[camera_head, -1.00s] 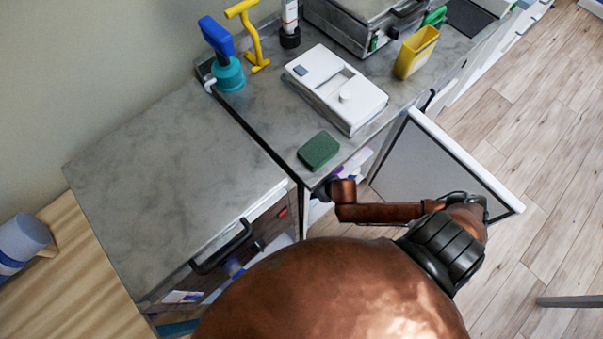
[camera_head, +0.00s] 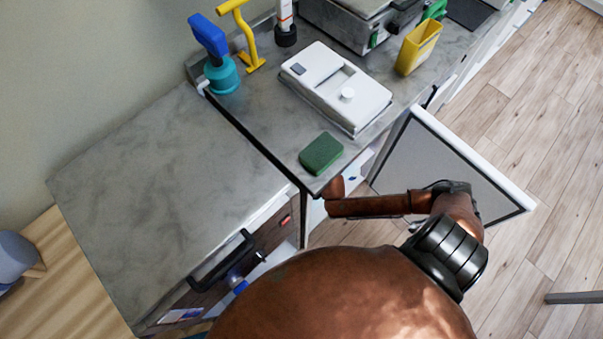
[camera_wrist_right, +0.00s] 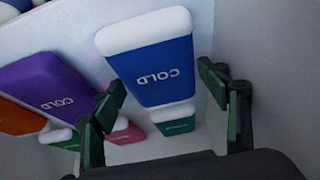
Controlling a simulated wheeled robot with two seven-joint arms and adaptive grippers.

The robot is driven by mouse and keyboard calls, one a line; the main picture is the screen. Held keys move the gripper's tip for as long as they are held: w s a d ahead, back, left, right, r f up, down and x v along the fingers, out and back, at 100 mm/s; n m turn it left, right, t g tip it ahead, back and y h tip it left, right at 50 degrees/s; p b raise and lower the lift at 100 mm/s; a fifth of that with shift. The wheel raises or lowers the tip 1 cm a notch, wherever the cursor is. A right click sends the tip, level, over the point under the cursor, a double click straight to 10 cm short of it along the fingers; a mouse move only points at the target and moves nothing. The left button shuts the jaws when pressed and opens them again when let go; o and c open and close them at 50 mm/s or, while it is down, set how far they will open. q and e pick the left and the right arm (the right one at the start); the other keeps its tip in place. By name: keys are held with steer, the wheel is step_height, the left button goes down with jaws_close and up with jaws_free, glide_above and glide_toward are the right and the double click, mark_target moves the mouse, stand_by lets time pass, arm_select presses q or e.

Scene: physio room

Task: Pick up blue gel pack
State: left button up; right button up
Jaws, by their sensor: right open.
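The blue gel pack (camera_wrist_right: 155,66) has white ends and the word COLD on it, upside down in the right wrist view. It lies inside a pale-walled compartment, straight ahead of my right gripper (camera_wrist_right: 165,90). My right gripper is open, with one dark finger to the left of the pack and one to its right; I cannot tell whether they touch it. In the head view my right arm reaches into the cabinet behind the open door, and its gripper is hidden. My left gripper is not in view.
Around the blue pack are a purple pack (camera_wrist_right: 55,88), an orange pack (camera_wrist_right: 16,117), a pink pack (camera_wrist_right: 125,134) and a green pack (camera_wrist_right: 177,126). The cabinet door (camera_head: 440,165) stands open to the right. A green block (camera_head: 321,154) lies on the counter (camera_head: 262,112) above.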

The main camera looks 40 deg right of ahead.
steer(key=shift+c, duration=0.4)
steer(key=c, duration=1)
steer(key=shift+r, duration=0.15)
